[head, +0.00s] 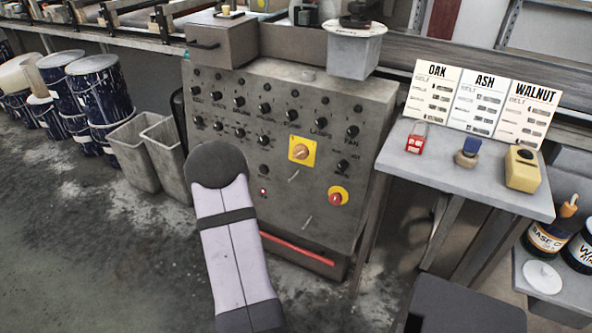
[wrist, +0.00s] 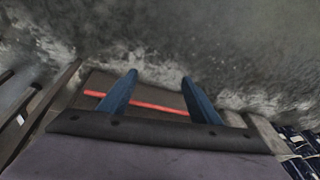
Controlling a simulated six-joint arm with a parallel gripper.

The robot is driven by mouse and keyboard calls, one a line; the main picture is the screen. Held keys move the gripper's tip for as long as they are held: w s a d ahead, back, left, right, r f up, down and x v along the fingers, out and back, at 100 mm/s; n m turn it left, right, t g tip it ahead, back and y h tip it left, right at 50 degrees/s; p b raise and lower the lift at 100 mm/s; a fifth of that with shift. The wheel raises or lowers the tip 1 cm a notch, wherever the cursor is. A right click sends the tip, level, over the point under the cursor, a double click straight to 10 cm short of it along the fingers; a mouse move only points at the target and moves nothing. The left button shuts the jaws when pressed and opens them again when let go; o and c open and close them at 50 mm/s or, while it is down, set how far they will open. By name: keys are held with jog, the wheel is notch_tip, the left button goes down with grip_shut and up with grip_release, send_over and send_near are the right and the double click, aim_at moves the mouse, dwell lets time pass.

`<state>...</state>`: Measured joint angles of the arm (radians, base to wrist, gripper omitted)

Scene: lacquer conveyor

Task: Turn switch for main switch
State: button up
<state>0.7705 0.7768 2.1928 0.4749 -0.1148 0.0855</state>
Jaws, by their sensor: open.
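The grey control panel (head: 222,128) stands in the middle of the head view with rows of small black knobs. A rotary switch with a yellow square plate (head: 300,151), likely the main switch, sits on its right half. In the wrist view my gripper (wrist: 160,76) is open, with two blue fingers apart and nothing between them. The fingers overlap the dark panel base with its red strip (wrist: 145,104). The yellow switch is not visible in the wrist view. In the head view the gripper itself cannot be made out.
A red button on a yellow round base (head: 338,196) sits below and right of the switch. A shelf (head: 465,181) at right holds a red padlock (head: 417,138) and other items under three cards. Grey bins (head: 134,154) and dark drums stand at left.

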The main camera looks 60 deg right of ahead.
jog(key=w+d+r+m+h, duration=0.1)
jog(key=w+d+r+h, duration=0.1)
jog(key=d, duration=0.4)
jog(key=m+g+h, duration=0.2)
jog(key=m+h, duration=0.6)
jog(key=h, duration=0.5)
send_near(298, 155)
jog(key=d, duration=0.1)
jog(key=shift+d+f, duration=0.15)
jog(key=shift+d, duration=1.8)
jog(key=shift+d+f, duration=0.1)
jog(key=shift+d, duration=1.85)
jog(key=shift+c, duration=0.3)
jog(key=c, duration=1)
